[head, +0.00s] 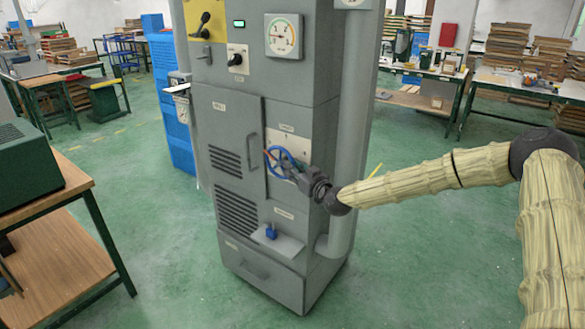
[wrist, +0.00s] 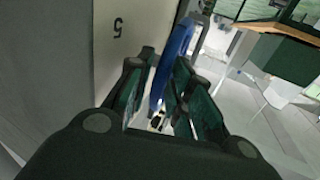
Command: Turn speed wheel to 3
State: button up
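My gripper (head: 291,173) is at the wheel's right side. In the wrist view the blue wheel rim (wrist: 172,52) passes between my two fingers (wrist: 158,95). The fingers stand apart, with a gap between the left finger and the rim; the right finger is close to the rim. A dark numeral that looks like a 5 (wrist: 117,28) is on the pale plate. My gripper hides part of the wheel, and the other numerals cannot be read.
The grey machine (head: 225,118) carries a round gauge (head: 283,37), a black knob (head: 236,60) and a lower shelf with a blue part (head: 271,232). A vertical pipe (head: 352,110) runs along its right side. A workbench (head: 75,185) stands at left. Green floor is clear at right.

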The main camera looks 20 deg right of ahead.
jog(key=shift+w, duration=0.25)
jog(key=shift+a, duration=0.1)
grip_shut()
jog(key=shift+f+b, duration=0.2)
jog(key=shift+b, duration=0.3)
